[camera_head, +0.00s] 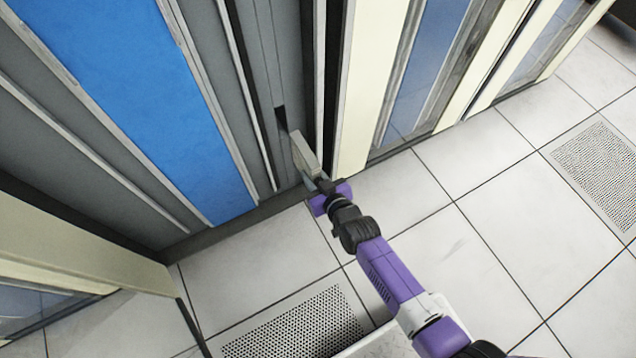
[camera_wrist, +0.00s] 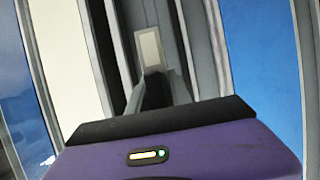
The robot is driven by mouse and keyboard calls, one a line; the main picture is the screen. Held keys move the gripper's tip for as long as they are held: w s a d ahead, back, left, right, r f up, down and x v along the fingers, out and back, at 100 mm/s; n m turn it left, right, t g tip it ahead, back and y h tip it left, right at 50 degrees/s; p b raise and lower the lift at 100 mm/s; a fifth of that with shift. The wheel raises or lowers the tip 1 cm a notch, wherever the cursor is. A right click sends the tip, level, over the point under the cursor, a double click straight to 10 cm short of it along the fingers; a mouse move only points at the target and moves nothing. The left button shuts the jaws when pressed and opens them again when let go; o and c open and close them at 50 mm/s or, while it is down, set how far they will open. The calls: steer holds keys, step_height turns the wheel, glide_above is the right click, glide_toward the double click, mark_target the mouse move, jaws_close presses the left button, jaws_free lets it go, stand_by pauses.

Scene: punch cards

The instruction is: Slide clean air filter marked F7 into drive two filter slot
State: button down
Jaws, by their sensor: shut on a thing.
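My gripper (camera_head: 322,186) is shut on a pale, flat, framed filter (camera_head: 305,154) in front of the cabinet, low down near the floor. No F7 mark can be read. A dark slot (camera_head: 281,116) shows in the grey cabinet panel just beyond the filter's far end. The filter lies close to this slot; I cannot tell whether its far edge is inside. The fingertips are partly hidden.
A blue cabinet panel (camera_head: 165,95) stands left of the slot. A cream post (camera_head: 372,80) and a glass-fronted cabinet (camera_head: 425,70) stand to the right. An open cream door (camera_head: 75,240) is at lower left. Tiled floor (camera_head: 450,235) is clear to the right.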

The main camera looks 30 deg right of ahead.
mark_target(300, 154)
steer(key=w+b, duration=0.2)
steer(key=w, duration=0.3)
steer(key=shift+w+f, duration=0.15)
steer(key=shift+w, duration=0.2)
steer(key=shift+w+r+b, duration=0.2)
steer(key=shift+w+b, duration=0.5)
steer(key=shift+w, duration=0.4)
steer(key=shift+w+d, duration=0.1)
